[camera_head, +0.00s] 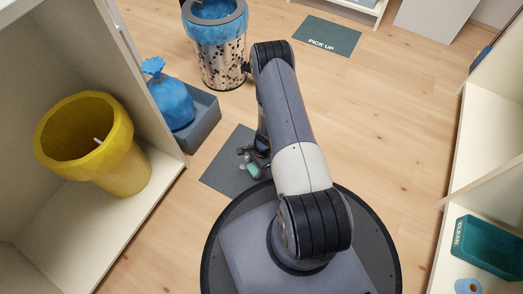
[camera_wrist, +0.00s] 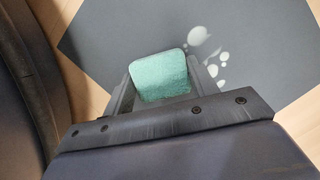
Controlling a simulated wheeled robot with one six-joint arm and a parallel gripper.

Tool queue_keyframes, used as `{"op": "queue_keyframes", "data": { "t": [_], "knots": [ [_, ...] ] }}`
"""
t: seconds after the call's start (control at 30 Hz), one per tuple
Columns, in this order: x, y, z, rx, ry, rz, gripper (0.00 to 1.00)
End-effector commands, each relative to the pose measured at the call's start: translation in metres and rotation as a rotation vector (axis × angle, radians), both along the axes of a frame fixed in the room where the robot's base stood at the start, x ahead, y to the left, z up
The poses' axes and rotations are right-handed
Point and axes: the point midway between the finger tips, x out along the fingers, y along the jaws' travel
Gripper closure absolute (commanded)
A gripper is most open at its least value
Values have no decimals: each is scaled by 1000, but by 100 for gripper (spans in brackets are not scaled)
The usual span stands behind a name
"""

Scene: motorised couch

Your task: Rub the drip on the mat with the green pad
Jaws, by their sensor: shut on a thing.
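My gripper (camera_wrist: 160,88) is shut on the green pad (camera_wrist: 159,76), which sits between its two fingers in the wrist view. The pad also shows small in the head view (camera_head: 253,169). The drip (camera_wrist: 196,36) is a group of pale whitish spots on the dark grey mat (camera_wrist: 115,30), just beyond and to the right of the pad in the wrist view. Some of the drip lies close beside the right finger. Whether the pad touches the mat I cannot tell. The mat (camera_head: 215,178) lies on the floor left of my arm in the head view.
A grey bin (camera_head: 203,128) with a blue bag (camera_head: 172,103) stands left of the mat. A yellow bucket (camera_head: 125,172) sits on the left shelf. A speckled bin (camera_head: 222,68) stands behind. A PICK UP mat (camera_head: 327,35) lies farther back. A teal CLEAN tray (camera_head: 487,247) is at right. Floor right of my arm is clear.

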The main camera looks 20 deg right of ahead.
Motion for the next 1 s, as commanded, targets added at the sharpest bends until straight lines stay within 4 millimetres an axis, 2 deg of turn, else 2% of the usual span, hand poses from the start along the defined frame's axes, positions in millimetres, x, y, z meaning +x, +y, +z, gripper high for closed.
{"op": "queue_keyframes", "data": {
  "t": [0.03,0.43,1.0],
  "knots": [
    [1,-1,8,-1,-2,0,66],
    [1,-4,43,0,-1,5,66],
    [0,-5,46,0,-1,6,66]
  ]
}}
